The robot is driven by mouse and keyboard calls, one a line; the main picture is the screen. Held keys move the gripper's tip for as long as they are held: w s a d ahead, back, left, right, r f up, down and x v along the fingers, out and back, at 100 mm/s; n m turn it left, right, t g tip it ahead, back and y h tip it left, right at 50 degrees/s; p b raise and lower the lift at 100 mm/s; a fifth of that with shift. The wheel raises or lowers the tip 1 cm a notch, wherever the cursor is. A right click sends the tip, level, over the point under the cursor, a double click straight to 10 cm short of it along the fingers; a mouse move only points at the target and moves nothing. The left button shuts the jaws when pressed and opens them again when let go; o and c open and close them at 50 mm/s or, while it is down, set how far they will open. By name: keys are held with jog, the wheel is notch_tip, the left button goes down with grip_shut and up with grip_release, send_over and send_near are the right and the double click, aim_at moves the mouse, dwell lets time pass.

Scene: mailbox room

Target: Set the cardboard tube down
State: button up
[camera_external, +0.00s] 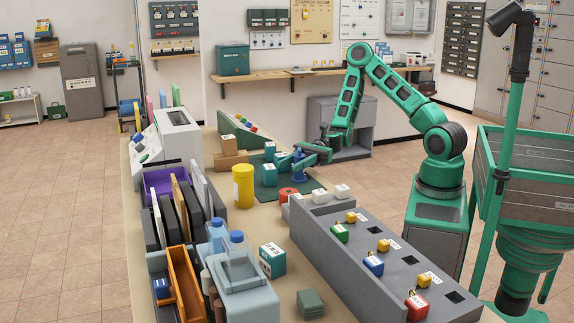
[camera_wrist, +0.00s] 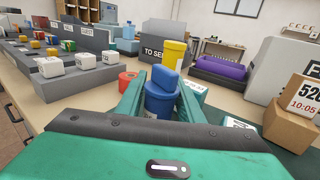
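My gripper (camera_external: 299,158) is low over the dark green mat (camera_external: 268,194) on the long table. A blue cylinder with a rounded blue top (camera_wrist: 160,95) is between its two green fingers (camera_wrist: 162,82). I cannot tell whether the fingers press on it, or whether its base rests on the mat. It also shows small and blue in the external view (camera_external: 299,168). A yellow upright cylinder (camera_external: 243,187) stands apart to the left, behind the blue one in the wrist view (camera_wrist: 174,54). Several thin brown tubes (camera_external: 207,286) stand near the front left. I cannot tell which is the cardboard tube.
A red roll (camera_external: 288,194) lies close by the mat. Teal boxes (camera_external: 270,174) and brown cartons (camera_external: 232,160) crowd the far side. A grey slotted panel (camera_external: 370,245) with small parcels runs along the right. A green box (camera_external: 272,259) stands nearer.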

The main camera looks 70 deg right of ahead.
jog(key=shift+r, duration=0.15)
jog(key=v, duration=1.1)
jog(key=o, duration=0.4)
jog(key=shift+s+d, duration=0.2)
jog(key=shift+d, duration=0.3)
